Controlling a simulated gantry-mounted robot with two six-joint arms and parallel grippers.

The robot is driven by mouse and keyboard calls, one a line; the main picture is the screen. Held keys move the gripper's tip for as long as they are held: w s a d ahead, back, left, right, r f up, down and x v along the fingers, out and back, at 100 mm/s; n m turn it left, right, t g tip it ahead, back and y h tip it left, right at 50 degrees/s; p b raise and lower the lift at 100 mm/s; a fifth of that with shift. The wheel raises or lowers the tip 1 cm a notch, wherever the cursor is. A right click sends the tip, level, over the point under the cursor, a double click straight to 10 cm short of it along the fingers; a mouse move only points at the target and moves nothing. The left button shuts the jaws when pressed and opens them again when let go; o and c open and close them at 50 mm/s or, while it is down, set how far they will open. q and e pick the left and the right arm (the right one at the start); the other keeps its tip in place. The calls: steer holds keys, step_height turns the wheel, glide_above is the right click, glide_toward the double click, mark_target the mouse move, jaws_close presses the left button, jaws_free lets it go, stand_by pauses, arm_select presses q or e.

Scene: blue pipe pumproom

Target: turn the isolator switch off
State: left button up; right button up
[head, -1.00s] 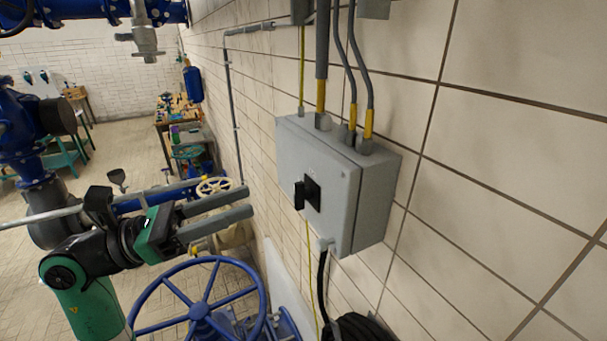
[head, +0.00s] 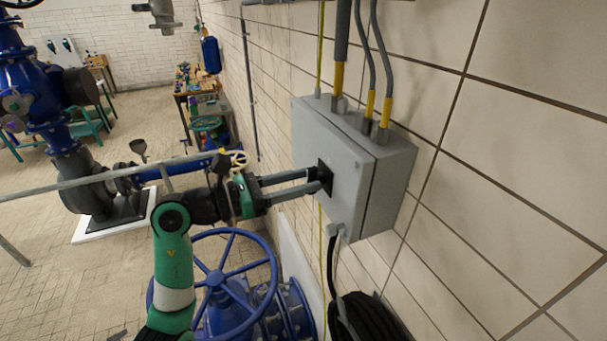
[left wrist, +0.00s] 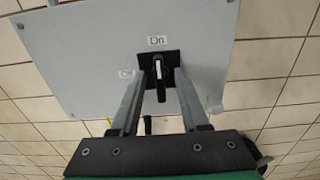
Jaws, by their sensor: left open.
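The isolator box (head: 338,150) is a grey enclosure on the tiled wall. Its switch has a black square plate and a black handle, which shows clearly in the left wrist view (left wrist: 159,82). The handle's white line points to the "On" label (left wrist: 157,40). A second, smaller label (left wrist: 125,73) sits left of the plate, too small to read. My left gripper (head: 321,179) is open, with its two fingers on either side of the handle near the plate. I cannot tell whether they touch it. In the head view the fingers partly hide the handle. My right gripper is not in view.
Conduits (head: 341,45) enter the box from above, and a black cable (head: 331,265) leaves below towards a black coil (head: 365,318). A large blue handwheel (head: 221,278) stands under my left arm. A grey rail (head: 75,183) crosses at left.

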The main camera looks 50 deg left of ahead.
arm_select(q)
steer(key=shift+w+d, duration=0.1)
steer(key=shift+w, duration=0.2)
jaws_close()
steer(key=shift+n, duration=0.3)
steer(key=n, duration=1.6)
steer(key=shift+w+a+f+n, duration=0.1)
steer(key=shift+a+f+n, duration=0.15)
steer(key=shift+a+n, duration=0.1)
steer(key=shift+n, duration=0.25)
